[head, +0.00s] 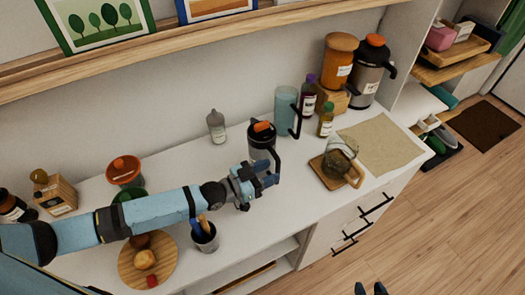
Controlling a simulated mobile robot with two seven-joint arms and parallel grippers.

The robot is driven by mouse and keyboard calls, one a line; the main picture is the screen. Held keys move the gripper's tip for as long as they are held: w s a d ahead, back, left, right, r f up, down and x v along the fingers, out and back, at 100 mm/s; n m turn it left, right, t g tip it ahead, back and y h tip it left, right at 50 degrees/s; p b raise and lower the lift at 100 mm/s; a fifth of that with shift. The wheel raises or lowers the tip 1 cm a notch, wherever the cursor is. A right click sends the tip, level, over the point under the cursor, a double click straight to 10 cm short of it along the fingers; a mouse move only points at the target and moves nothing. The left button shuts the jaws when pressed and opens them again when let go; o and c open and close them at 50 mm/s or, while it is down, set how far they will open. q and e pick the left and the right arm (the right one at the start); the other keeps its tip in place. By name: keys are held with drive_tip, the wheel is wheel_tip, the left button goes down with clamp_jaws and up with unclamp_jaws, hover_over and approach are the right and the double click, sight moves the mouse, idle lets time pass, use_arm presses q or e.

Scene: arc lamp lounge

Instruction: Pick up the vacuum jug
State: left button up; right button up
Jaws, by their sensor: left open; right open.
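A steel jug with a black and orange lid and a black handle (261,143) stands upright on the white counter (310,215); it looks like the vacuum jug. My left gripper (274,173) is open just in front of it, near the lower end of its handle, and hides part of its lower body. I cannot tell whether they touch. A larger steel and black jug with an orange top (369,75) stands at the back right. My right gripper (370,289) is open and empty at the bottom edge, away from the counter.
A blue pitcher (285,112) and a clear bottle (216,127) stand behind the jug. A cup with utensils (205,238) stands below my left arm, beside a round board (165,277). A glass pot (342,158) sits on a wooden trivet at right. The counter front middle is clear.

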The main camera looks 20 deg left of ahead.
use_arm(q)
drive_tip(key=p+x, duration=0.1)
drive_tip(key=x, duration=0.4)
drive_tip(key=shift+w, duration=0.25)
drive_tip(key=shift+a, duration=0.1)
clamp_jaws()
idle(1.0)
drive_tip(key=shift+r, duration=0.1)
